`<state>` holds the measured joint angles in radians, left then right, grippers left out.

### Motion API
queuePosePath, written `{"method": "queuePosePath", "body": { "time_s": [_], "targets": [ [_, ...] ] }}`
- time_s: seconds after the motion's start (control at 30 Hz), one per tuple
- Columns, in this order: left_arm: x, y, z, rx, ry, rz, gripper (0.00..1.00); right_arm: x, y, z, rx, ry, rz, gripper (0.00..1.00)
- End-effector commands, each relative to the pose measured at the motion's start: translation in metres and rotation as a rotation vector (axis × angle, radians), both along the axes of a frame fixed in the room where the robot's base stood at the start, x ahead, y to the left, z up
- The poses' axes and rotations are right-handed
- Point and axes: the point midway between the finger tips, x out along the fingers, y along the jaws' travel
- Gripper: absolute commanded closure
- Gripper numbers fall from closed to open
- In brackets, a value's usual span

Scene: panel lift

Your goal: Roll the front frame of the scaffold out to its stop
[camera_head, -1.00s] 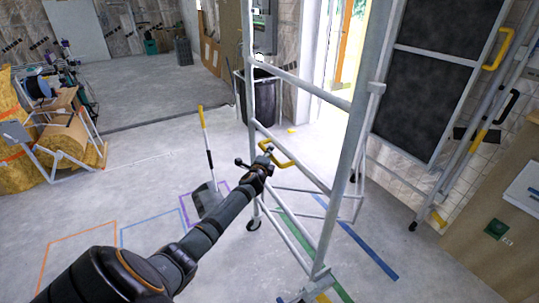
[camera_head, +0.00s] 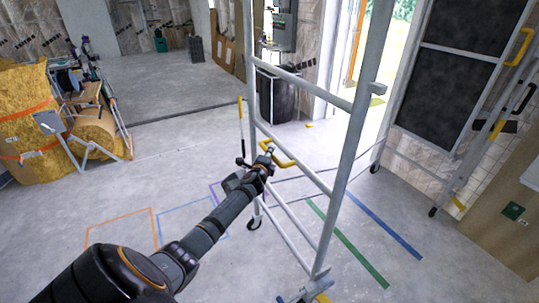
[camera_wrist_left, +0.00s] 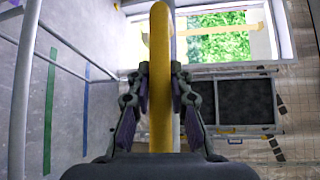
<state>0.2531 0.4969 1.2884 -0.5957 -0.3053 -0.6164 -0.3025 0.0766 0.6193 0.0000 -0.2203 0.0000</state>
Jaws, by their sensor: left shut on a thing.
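The front frame (camera_head: 352,150) of the scaffold is a grey tubular ladder-like frame on castors, standing upright in the middle of the head view. A yellow handle (camera_head: 286,161) sits on one of its rungs. My left gripper (camera_head: 267,153) is shut on this handle; in the left wrist view the yellow bar (camera_wrist_left: 160,85) runs between the fingers. Thin rails lead back from the front frame toward the scaffold's rear part by the wall, which has castors (camera_head: 433,211). The front frame's near foot is partly cut off at the bottom edge. My right gripper is not in view.
Green tape (camera_head: 348,245) and blue tape (camera_head: 384,225) run along the floor right of the frame. Orange tape (camera_head: 120,221) marks floor on the left. A dark bin (camera_head: 278,97) is behind the frame. The left floor is mostly clear.

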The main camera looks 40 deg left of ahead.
Motion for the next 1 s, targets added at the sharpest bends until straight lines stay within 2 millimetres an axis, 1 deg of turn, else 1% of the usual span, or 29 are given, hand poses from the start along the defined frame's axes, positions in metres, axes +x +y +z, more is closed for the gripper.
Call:
{"method": "queuePosePath", "body": {
  "time_s": [0.03, 0.47, 0.5, 0.67, 0.93, 1.0],
  "targets": [
    [-0.0008, 0.0004, -0.0026, -0.001, 0.004, 0.003, 1.00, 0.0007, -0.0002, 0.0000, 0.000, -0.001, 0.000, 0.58],
    [-0.0015, 0.0011, -0.0036, 0.000, 0.007, 0.004, 1.00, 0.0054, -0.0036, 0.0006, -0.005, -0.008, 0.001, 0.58],
    [-0.0015, 0.0012, -0.0038, 0.000, 0.007, 0.004, 0.78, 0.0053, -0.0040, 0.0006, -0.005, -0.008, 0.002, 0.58],
    [-0.0011, 0.0009, -0.0027, 0.000, 0.005, 0.002, 0.57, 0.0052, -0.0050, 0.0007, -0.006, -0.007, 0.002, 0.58],
    [-0.0003, 0.0001, -0.0001, 0.001, 0.000, 0.000, 0.57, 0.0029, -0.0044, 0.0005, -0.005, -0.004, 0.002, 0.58],
    [-0.0030, -0.0005, -0.0002, 0.002, 0.002, 0.001, 0.57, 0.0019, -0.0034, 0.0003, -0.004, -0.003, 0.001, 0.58]
  ]
}}
